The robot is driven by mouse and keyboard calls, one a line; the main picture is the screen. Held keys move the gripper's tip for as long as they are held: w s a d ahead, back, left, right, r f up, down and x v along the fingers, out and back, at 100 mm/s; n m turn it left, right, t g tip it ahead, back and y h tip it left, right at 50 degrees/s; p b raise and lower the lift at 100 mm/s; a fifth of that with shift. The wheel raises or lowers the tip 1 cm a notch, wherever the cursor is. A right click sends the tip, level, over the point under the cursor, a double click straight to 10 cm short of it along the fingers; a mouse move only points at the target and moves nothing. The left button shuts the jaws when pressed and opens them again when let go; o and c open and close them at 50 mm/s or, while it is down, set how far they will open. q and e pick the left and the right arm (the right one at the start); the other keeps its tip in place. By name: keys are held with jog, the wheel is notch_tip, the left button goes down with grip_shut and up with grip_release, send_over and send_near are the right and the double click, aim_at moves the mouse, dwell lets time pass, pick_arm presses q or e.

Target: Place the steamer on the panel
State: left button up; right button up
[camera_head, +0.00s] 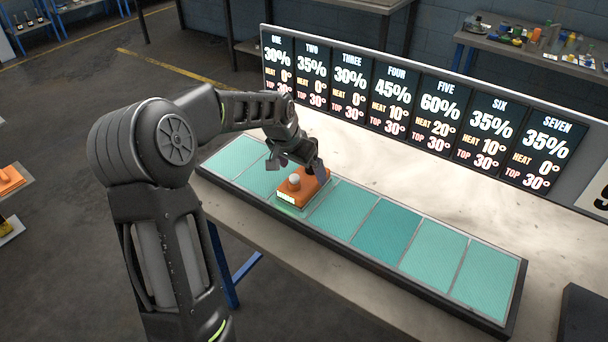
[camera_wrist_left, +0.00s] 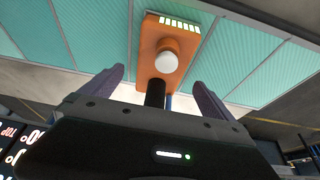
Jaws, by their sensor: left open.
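The steamer is an orange block with a white round knob (camera_head: 287,196), lying on the third teal section from the left of the panel (camera_head: 388,232). My left gripper (camera_head: 296,168) is open just behind the steamer, toward the sign board. In the left wrist view the steamer (camera_wrist_left: 174,44) lies ahead of the open fingers (camera_wrist_left: 157,88), with its knob and dark stem between and beyond them. The fingers are apart and I see no grip on it. My right gripper is not in view.
A sign board (camera_head: 400,95) with seven numbered columns stands behind the panel. The pale table top (camera_head: 420,185) between them is clear. A dark box (camera_head: 583,315) stands at the lower right. An orange object (camera_head: 10,180) lies at the far left.

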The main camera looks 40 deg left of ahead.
pick_arm(q)
jog(key=b+v, duration=0.1)
jog(key=v, duration=0.7)
jog(key=shift+s+r, duration=0.1)
jog(key=shift+r, duration=0.1)
dwell(1.1)
